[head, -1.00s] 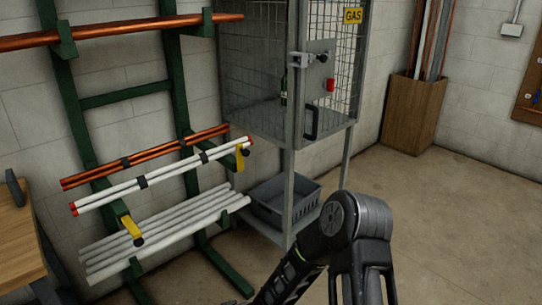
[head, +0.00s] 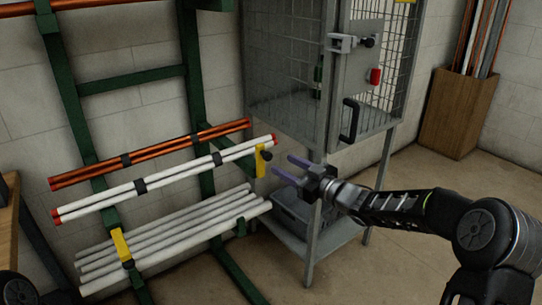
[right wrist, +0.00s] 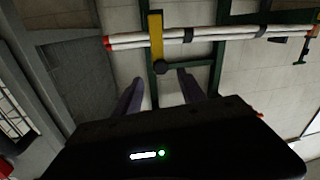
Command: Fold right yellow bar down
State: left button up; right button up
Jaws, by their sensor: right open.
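The right yellow bar (head: 260,161) stands upright at the right end of the white pipes (head: 170,180) on the green rack, with a dark round knob beside it. It also shows in the right wrist view (right wrist: 156,38), upright across the pipe ends, with its knob at its lower end. My right gripper (head: 283,169) is open and empty, just right of this bar and apart from it. In the right wrist view its fingers (right wrist: 160,95) are spread below the knob. The left yellow bar (head: 121,244) is near the left end of the rack. My left gripper is not in view.
Grey pipes (head: 170,240) lie on the lower rack arms, copper pipes (head: 150,155) behind the white ones. A wire-mesh gas cage (head: 290,60) with a grey crate (head: 290,212) beneath stands close behind my right gripper.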

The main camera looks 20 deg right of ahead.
aim_at(268, 158)
jog(key=shift+x, duration=3.95)
grip_shut()
jog(key=shift+a, duration=0.1)
jog(key=shift+s+a, duration=0.1)
